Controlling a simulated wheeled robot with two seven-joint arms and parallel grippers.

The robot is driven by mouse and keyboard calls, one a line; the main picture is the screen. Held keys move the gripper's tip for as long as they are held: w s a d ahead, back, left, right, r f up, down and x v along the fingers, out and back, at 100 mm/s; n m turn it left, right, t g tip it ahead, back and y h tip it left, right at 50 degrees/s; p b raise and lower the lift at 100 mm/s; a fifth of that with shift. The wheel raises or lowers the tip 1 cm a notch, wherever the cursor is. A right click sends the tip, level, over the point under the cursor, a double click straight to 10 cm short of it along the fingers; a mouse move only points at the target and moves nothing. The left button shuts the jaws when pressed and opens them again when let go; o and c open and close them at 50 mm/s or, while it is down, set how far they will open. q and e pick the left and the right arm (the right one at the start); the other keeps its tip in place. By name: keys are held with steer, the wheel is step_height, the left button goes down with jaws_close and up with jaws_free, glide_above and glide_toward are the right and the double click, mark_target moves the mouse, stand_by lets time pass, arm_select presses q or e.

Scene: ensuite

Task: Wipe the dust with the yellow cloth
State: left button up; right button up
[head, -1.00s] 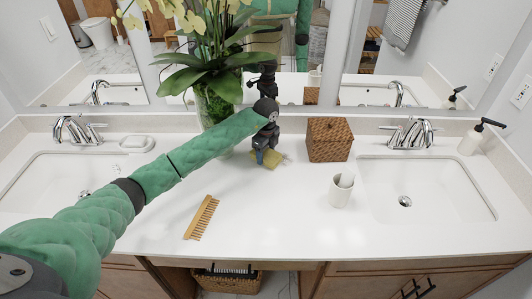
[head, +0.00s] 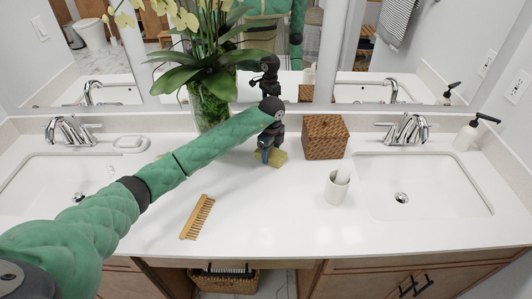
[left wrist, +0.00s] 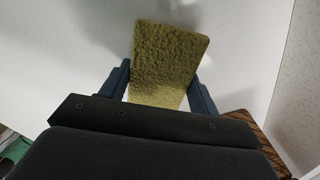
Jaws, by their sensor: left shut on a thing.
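The yellow cloth (head: 277,158) is on the white counter between the plant vase and the wicker box. My left gripper (head: 266,155) is shut on it from above. In the left wrist view the cloth (left wrist: 168,62) is a flat, textured block between the two blue fingers (left wrist: 160,90), over the white counter. I cannot clearly make out any dust in the head view; the counter just around the cloth looks clean. My right gripper is not in view.
A wicker box (head: 325,137) stands right of the gripper, and a glass vase with an orchid (head: 209,105) stands left. A white cup (head: 337,187) and a wooden comb (head: 198,217) are nearer the front. Sinks lie on both sides. The front middle counter (head: 265,215) is clear.

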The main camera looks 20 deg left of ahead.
mark_target(281, 152)
arm_select(q)
steer(key=shift+w+d+f+b, duration=0.1)
steer(key=shift+w+d+b, duration=0.15)
steer(key=shift+d, duration=0.55)
steer(key=shift+w+d+f+b, duration=0.1)
steer(key=shift+w+d+b, duration=0.1)
steer(key=shift+d, duration=0.55)
steer(key=shift+w+d+r+b, duration=0.1)
steer(key=shift+w+d+b, duration=0.2)
steer(key=shift+d, duration=0.75)
steer(key=shift+w+d+b, duration=0.15)
steer(key=shift+w+d, duration=0.15)
steer(key=shift+d, duration=0.7)
steer(key=shift+s+a, duration=0.3)
steer(key=shift+a, duration=0.6)
steer(key=shift+s+a, duration=0.3)
steer(key=shift+a, duration=0.6)
steer(key=shift+s+a, duration=0.25)
steer(key=shift+a, duration=0.7)
steer(key=shift+s+a, duration=0.2)
steer(key=shift+a, duration=0.7)
steer(key=shift+a, duration=0.1)
steer(key=shift+s+a, duration=0.25)
steer(key=shift+a, duration=0.55)
steer(key=shift+s+a, duration=0.25)
steer(key=shift+a, duration=0.5)
